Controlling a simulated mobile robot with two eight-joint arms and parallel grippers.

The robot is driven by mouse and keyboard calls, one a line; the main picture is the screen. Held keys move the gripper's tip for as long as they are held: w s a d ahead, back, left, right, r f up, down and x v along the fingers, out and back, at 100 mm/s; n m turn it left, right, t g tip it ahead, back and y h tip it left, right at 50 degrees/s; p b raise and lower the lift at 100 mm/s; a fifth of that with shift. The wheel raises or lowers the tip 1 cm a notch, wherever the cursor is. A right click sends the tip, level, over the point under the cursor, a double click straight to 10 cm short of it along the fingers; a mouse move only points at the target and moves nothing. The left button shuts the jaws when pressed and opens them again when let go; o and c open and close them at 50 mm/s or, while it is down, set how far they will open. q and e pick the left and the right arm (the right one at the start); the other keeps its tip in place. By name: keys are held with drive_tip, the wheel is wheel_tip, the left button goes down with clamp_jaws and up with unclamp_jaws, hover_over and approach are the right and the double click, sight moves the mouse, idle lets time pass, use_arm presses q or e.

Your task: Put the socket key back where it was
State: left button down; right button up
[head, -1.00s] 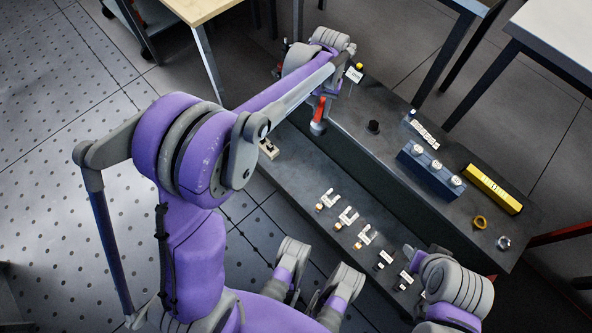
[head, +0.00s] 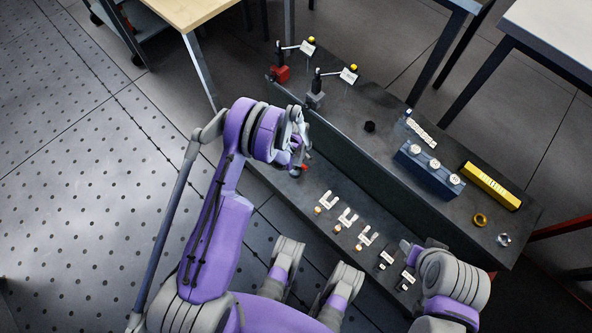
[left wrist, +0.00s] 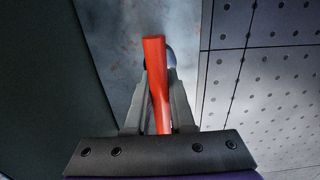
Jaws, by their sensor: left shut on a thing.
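The socket key appears as a red bar (left wrist: 155,75) in the left wrist view, between the fingers of my left gripper (left wrist: 158,95). The gripper is shut on it. In the head view a small red end (head: 303,167) shows at my left gripper (head: 299,158), over the far-left part of the lower front step. The rest of the key is hidden by the gripper and wrist. My right gripper (head: 408,248) is partly visible at the lower right, above the bench; its fingers are not clear.
Several white forked pieces (head: 347,217) lie in a row on the lower step. The raised back step holds a red-based post (head: 280,73), a grey-based post (head: 315,98), a dark knob (head: 370,126), a blue block (head: 430,170), a yellow bar (head: 491,186) and a brass ring (head: 480,220).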

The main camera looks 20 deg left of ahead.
use_arm(q)
drive_tip(key=shift+f+b, duration=0.4)
drive_tip(key=shift+f, duration=2.25)
drive_tip(key=shift+f, duration=0.15)
drive_tip(key=c, duration=0.8)
unclamp_jaws()
drive_tip(key=shift+o, duration=0.2)
